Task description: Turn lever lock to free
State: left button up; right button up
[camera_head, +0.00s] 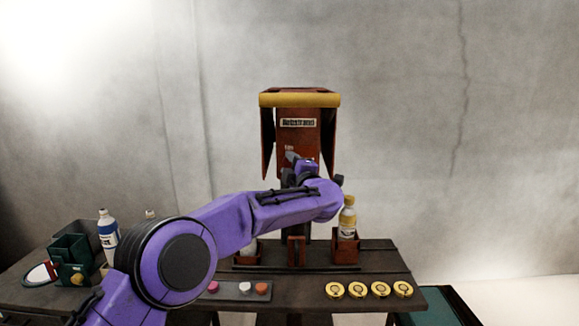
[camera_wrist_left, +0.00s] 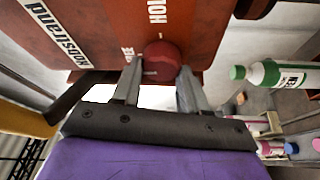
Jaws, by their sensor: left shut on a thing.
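The red-brown machine (camera_head: 298,133) with a yellow top edge stands at the back of the table, with hanging side flaps. In the left wrist view its panel (camera_wrist_left: 110,30) carries white lettering, including a partly cut-off "HOL" and a smaller word partly hidden by a finger. A round dark red knob (camera_wrist_left: 161,55), which seems to be the lever lock's, sits at the panel's edge. My left gripper (camera_wrist_left: 160,78) is shut on this knob, one finger on each side. In the head view my left gripper (camera_head: 297,160) is at the panel, and my purple arm hides the knob. My right gripper is not in view.
A yellow-capped bottle (camera_head: 347,218) stands in a red-brown holder (camera_head: 345,250) right of my arm. Several yellow discs (camera_head: 357,290) and a strip of coloured buttons (camera_head: 240,289) are at the front. A blue-and-white bottle (camera_head: 108,235) and green box (camera_head: 68,248) stand left.

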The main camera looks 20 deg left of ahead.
pick_arm(q)
jog(key=o, duration=1.1)
jog(key=shift+c, duration=0.2)
jog(key=b+v, duration=0.4)
jog(key=v, duration=0.6)
jog(key=shift+s+d, duration=0.15)
jog(key=shift+d, duration=0.1)
jog(key=shift+f, duration=0.15)
